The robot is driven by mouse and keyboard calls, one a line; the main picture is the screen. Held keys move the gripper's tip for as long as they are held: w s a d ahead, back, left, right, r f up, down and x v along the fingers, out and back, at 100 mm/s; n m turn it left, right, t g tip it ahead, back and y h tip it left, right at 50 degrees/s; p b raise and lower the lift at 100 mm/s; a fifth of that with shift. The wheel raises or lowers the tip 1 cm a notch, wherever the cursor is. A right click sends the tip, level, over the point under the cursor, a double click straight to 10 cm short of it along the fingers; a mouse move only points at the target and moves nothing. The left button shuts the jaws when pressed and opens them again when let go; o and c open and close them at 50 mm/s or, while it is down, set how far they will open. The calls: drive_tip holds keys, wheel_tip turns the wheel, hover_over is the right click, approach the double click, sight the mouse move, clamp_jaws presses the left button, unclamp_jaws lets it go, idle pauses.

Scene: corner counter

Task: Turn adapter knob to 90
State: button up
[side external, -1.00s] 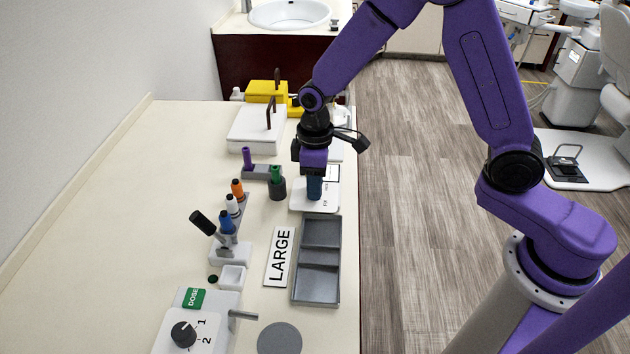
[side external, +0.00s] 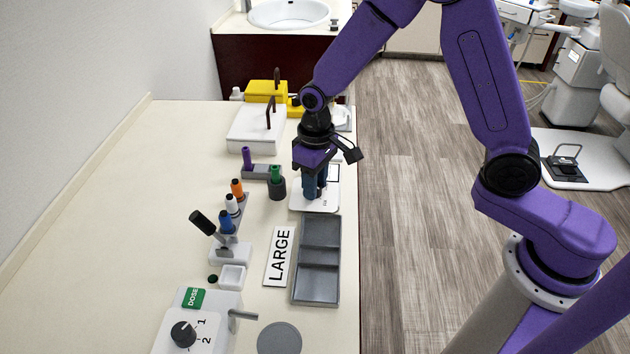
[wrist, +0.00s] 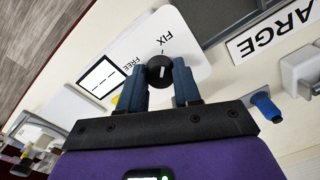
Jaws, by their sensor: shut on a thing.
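The adapter knob (wrist: 160,71) is a round black knob with a short white line, on a white plate (wrist: 196,42) marked FIX and FREE. In the wrist view the white line runs roughly up the picture, toward a small tick beside FIX; its exact angle is hard to read. My gripper (wrist: 160,84) is shut on the knob, with one blue-grey finger on each side. In the side view my gripper (side external: 314,192) points down at the plate, and its fingers hide the knob.
A grey two-part tray (side external: 318,258) and a LARGE sign (side external: 280,256) lie in front. The counter's far left is clear.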

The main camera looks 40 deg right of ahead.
drive_tip(key=o, duration=1.1)
drive_tip(key=shift+c, duration=0.2)
drive_tip(key=shift+r, duration=0.1)
wheel_tip(320, 180, up, 17)
drive_tip(key=shift+d+r, duration=0.15)
drive_tip(key=shift+d, duration=0.1)
drive_tip(key=s+d+f+n, duration=0.2)
drive_tip(key=s+d+n, duration=0.1)
drive_tip(key=s, duration=0.6)
drive_tip(key=s+d+f+n, duration=0.2)
drive_tip(key=s+d+n, duration=0.1)
drive_tip(key=s, duration=0.5)
drive_tip(key=s+d+f+n, duration=0.2)
drive_tip(key=s+d+n, duration=0.1)
drive_tip(key=s, duration=0.6)
drive_tip(key=shift+s+d, duration=0.3)
drive_tip(key=shift+d, duration=0.1)
